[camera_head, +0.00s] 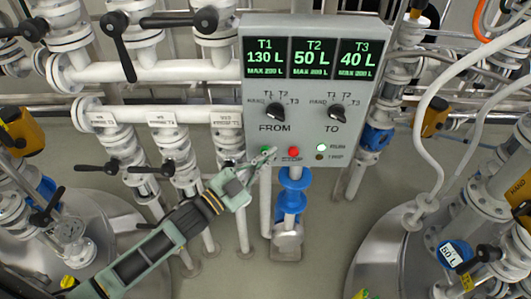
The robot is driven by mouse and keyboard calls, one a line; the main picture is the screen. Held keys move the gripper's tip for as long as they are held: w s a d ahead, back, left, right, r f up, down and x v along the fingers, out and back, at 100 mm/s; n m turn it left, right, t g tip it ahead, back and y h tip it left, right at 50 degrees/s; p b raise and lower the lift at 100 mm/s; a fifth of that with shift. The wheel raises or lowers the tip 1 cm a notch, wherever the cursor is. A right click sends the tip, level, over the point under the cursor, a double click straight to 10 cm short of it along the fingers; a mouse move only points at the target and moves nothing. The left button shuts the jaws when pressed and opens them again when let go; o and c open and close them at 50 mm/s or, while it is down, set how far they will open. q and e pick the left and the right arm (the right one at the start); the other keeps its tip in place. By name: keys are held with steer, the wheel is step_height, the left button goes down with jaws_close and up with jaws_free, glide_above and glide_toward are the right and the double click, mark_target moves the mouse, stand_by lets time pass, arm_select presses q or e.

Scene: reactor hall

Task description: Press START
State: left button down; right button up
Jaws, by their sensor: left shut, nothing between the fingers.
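The grey control panel (307,130) stands upright in front of me. A green button (265,150) sits at its lower left, partly hidden by my gripper, and its label is covered. A red button (293,152) labelled STOP is just right of it. My left gripper (272,153) is shut and empty, with its fingertips at the panel beside the green button. I cannot tell whether they touch it. A small lamp (320,148) that seems labelled PUMP glows pale green; the lamp below it (319,157) is dark. My right gripper is not in view.
The FROM knob (275,112) and TO knob (337,112) sit above the buttons. The display (315,58) reads T1 130 L, T2 50 L, T3 40 L. White pipes with black valve handles (117,46) crowd the left. A blue fitting (293,193) stands below the panel.

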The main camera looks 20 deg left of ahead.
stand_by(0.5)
arm_select(q)
steer(key=shift+s+d+p, duration=0.2)
steer(key=shift+s+p, duration=0.2)
steer(key=shift+s, duration=0.4)
steer(key=shift+s+d+p, duration=0.25)
steer(key=shift+s+p, duration=0.05)
steer(key=shift+s, duration=0.5)
steer(key=shift+s+d+p, duration=0.2)
steer(key=shift+s+p, duration=0.1)
steer(key=shift+s, duration=0.5)
steer(key=shift+s+d+p, duration=0.25)
steer(key=shift+s+p, duration=0.05)
steer(key=shift+s, duration=0.5)
